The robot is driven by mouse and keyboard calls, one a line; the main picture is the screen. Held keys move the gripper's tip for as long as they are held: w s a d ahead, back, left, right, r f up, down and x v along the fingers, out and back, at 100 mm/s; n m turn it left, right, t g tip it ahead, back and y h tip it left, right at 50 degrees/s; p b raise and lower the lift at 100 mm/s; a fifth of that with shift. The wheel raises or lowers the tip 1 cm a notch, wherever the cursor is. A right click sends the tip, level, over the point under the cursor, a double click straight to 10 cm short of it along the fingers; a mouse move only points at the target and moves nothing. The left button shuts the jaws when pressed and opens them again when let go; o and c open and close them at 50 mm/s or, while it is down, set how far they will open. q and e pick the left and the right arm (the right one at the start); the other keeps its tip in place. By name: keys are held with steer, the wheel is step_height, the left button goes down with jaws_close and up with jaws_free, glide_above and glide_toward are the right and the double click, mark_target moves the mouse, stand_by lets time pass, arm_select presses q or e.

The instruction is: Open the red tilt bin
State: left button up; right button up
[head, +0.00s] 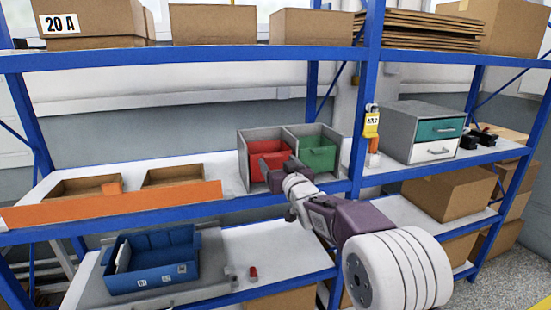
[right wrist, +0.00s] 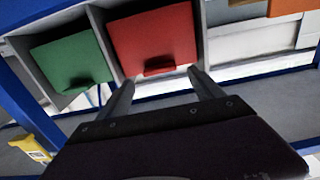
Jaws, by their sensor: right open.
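The red tilt bin (head: 268,153) sits in the left compartment of a grey housing on the middle shelf. In the right wrist view, the red bin (right wrist: 155,40) fills the top middle, and its dark red handle (right wrist: 159,67) lies between my fingertips. My right gripper (head: 273,169) is in front of the red bin and hides part of its lower front. In the right wrist view my gripper (right wrist: 162,80) has its two fingers apart with nothing held. I cannot tell whether a finger touches the handle. My left gripper is not in view.
A green bin (head: 317,154) stands right beside the red one. An orange strip (head: 115,204) fronts two cardboard trays to the left. A blue crate (head: 152,275) and a small red object (head: 253,272) are below. A yellow tagged device (head: 371,122) hangs on the upright.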

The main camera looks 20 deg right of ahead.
mark_target(274, 157)
steer(key=shift+w, duration=1.55)
steer(key=shift+s, duration=0.1)
jaws_close()
steer(key=shift+s+f+b, duration=0.1)
steer(key=shift+f+b, duration=0.1)
steer(key=shift+b, duration=0.15)
steer(key=s+f+t+b, duration=0.3)
steer(key=s+t+b, duration=0.1)
steer(key=b, duration=1.4)
steer(key=shift+f+t, duration=0.3)
steer(key=shift+f, duration=0.15)
